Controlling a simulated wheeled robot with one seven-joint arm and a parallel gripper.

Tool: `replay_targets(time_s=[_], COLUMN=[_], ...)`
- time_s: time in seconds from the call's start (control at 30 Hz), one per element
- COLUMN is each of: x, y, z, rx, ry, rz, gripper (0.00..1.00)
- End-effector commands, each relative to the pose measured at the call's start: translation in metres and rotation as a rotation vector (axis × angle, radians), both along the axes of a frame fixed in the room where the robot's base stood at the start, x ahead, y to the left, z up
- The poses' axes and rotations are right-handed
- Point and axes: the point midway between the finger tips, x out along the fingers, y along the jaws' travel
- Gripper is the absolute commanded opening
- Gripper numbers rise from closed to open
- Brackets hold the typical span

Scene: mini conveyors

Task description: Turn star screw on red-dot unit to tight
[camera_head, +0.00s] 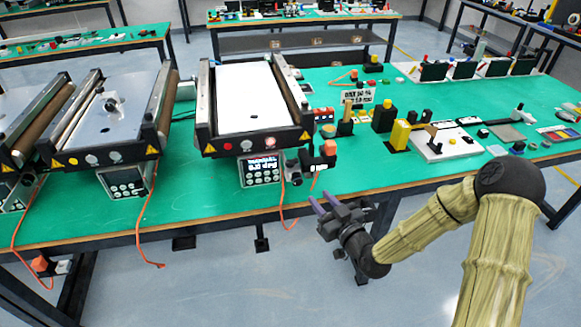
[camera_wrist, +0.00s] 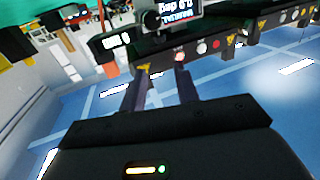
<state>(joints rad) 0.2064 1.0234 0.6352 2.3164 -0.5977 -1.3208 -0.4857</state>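Several mini conveyors stand on the green table. The middle conveyor (camera_head: 203,115) has a white belt, a red button (camera_head: 270,142) and a display box (camera_head: 262,170) below its front. A dark knob-like part (camera_head: 293,166) sits right of that display. I cannot tell whether it is the star screw, nor which unit carries the red dot. In the wrist view a display (camera_wrist: 181,12) and a round black part (camera_wrist: 151,20) show beyond the fingers. My gripper (camera_head: 321,201) is open and empty, off the table's front edge, below and right of the display box. It also shows in the wrist view (camera_wrist: 161,75).
A conveyor with a grey plate (camera_head: 138,88) stands left, another partly cut off at the far left. Orange cables (camera_head: 142,225) hang over the table's front edge. Yellow and black blocks (camera_head: 399,134) and a white board (camera_head: 447,143) stand right. Floor is free in front.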

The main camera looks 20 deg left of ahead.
Motion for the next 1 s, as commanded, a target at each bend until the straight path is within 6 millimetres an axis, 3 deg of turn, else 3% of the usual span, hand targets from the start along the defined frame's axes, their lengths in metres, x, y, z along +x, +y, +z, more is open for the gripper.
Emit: replay_targets(time_s=[0.47,1.0], x=[0.006,0.062], y=[0.006,0.070], z=[0.001,0.002], rx=[0.004,0.005], ry=[-0.003,-0.002], rz=[-0.002,-0.002], gripper=[0.31,0.31])
